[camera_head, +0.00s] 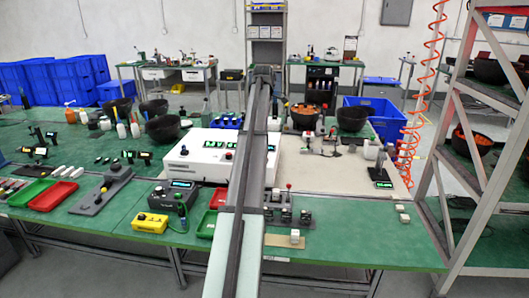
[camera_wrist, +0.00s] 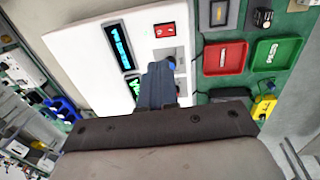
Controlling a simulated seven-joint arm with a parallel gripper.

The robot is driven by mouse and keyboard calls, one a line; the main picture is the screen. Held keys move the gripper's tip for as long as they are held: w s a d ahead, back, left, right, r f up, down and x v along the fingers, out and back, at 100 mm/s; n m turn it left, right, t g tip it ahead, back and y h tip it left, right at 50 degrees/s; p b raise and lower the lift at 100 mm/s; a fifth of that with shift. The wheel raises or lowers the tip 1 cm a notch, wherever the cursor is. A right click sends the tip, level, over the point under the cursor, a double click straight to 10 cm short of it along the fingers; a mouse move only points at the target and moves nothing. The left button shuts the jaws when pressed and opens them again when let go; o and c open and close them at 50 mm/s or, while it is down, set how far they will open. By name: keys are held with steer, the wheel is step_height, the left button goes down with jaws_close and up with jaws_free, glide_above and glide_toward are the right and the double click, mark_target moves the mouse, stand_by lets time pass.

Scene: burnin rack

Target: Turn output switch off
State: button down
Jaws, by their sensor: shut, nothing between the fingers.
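The white instrument box (camera_head: 184,155) stands on the green bench in the head view, partly hidden behind my arm. In the wrist view its white panel (camera_wrist: 95,70) carries a blue-lit display (camera_wrist: 118,45), a green-lit display (camera_wrist: 133,88) and a red switch (camera_wrist: 165,30) with a pale mark. I cannot read the switch's label or position. My gripper (camera_wrist: 160,68) is shut and empty, with its blue fingers over the panel, just below the red switch in the picture. A gap or contact there cannot be told. In the head view the fingertips are not clear.
A red tray (camera_wrist: 226,58) and a green tray (camera_wrist: 273,58) lie right of the box in the wrist view. A yellow control box (camera_head: 150,222) and small switches (camera_head: 286,216) stand near the front edge. A metal shelf rack (camera_head: 448,170) stands at the right.

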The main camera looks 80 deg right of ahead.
steer(key=f, duration=0.4)
steer(key=d+f, duration=0.1)
steer(key=f, duration=0.7)
steer(key=shift+d+f, duration=0.15)
steer(key=shift+d, duration=0.05)
steer(key=shift+d+f, duration=0.15)
steer(key=shift+f, duration=0.65)
steer(key=shift+f, duration=0.1)
steer(key=shift+d+f, duration=0.15)
steer(key=shift+f, duration=0.1)
steer(key=shift+a+f, duration=0.1)
steer(key=shift+a, duration=0.15)
steer(key=shift+a, duration=0.85)
